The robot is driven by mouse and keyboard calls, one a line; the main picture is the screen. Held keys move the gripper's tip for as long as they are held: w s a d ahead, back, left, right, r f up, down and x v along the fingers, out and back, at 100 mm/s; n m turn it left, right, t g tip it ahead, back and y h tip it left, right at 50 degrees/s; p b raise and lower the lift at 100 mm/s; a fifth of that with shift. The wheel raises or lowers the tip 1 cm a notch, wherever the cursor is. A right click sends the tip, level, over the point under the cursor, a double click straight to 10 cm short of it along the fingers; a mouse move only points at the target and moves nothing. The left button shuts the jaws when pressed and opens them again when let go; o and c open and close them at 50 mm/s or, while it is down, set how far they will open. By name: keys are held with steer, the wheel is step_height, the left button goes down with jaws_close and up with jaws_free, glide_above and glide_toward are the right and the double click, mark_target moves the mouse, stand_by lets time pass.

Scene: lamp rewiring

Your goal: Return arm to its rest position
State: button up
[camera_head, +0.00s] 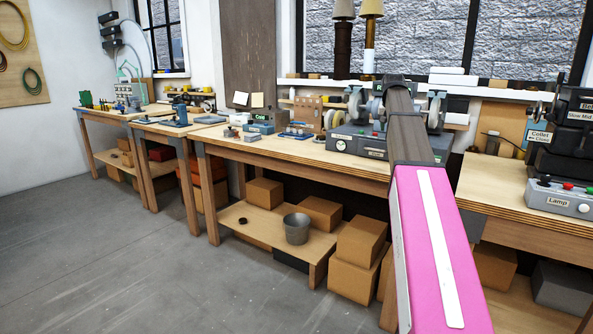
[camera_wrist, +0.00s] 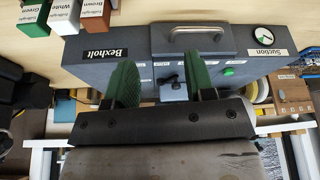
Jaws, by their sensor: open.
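My gripper (camera_wrist: 161,80) shows in the wrist view as two green fingers on a dark bar, spread apart with nothing held between them. In the head view my arm, with a pink and white link and a dark grey link, reaches from the lower right up over the workbench (camera_head: 285,155). The gripper itself is hidden or out of sight in the head view.
Small bins labelled Green (camera_wrist: 35,18), White and Brown sit at the wrist view's upper left. A grey bucket (camera_head: 297,229) and cardboard boxes (camera_head: 361,240) fill the lower shelf area. The grey floor (camera_head: 110,260) at left is clear.

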steer(key=s+a+f+n+g, duration=0.1)
steer(key=s+a+f, duration=0.25)
steer(key=f, duration=0.65)
steer(key=s+a+f+n+y, duration=0.1)
steer(key=s+a+f, duration=0.3)
steer(key=f, duration=0.7)
steer(key=s+a+f+g, duration=0.1)
steer(key=s+a+f, duration=0.3)
steer(key=f, duration=0.6)
steer(key=s+a+f+n+g, duration=0.1)
steer(key=s+a+f, duration=0.2)
steer(key=s+f, duration=0.7)
steer(key=s+a+f+n, duration=0.1)
steer(key=s+a+f, duration=0.2)
steer(key=s+f, duration=0.7)
steer(key=shift+s+a+n+g+y, duration=0.15)
steer(key=shift+s+n+g+y, duration=0.2)
steer(key=shift+s, duration=0.35)
